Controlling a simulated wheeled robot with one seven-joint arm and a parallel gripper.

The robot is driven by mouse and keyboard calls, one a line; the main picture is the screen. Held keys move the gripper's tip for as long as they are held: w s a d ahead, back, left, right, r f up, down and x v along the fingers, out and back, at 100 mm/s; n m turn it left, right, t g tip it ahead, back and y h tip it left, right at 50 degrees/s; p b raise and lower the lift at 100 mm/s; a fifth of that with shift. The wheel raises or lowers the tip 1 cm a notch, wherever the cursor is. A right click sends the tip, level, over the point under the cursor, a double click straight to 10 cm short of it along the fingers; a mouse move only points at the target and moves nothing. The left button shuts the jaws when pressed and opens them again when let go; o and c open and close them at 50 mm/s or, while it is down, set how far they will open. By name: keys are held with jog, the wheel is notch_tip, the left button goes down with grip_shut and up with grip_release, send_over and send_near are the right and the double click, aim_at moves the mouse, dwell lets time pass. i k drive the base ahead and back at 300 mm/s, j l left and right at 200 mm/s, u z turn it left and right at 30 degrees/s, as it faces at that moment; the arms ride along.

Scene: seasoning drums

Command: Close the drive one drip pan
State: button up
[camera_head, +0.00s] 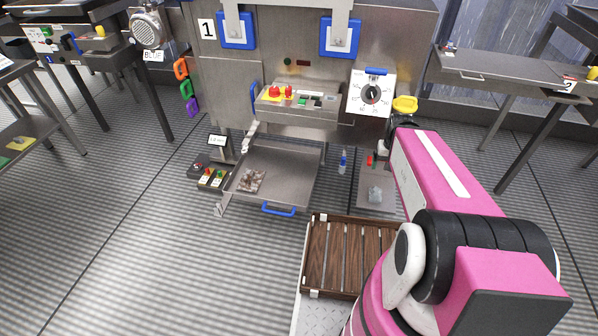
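The drip pan (290,175) is a shallow grey metal tray low at the front of the machine marked 1. It is pulled out toward me, with its far end under the machine. A blue handle (278,210) is on its near edge. A small brownish crumpled heap (251,181) lies in its left part. My pink and black arm reaches up from the lower right, to the right of the pan. I cannot make out my gripper's fingers; the arm's end is hidden or unclear beside the machine's right side.
A wooden slatted platform (345,255) stands in front of the pan, to its right. A small switch box (212,178) is left of the pan. A small grey tray (377,190) with a pale lump is to its right.

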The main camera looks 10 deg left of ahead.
aim_at(289, 181)
jog(key=u, duration=1.1)
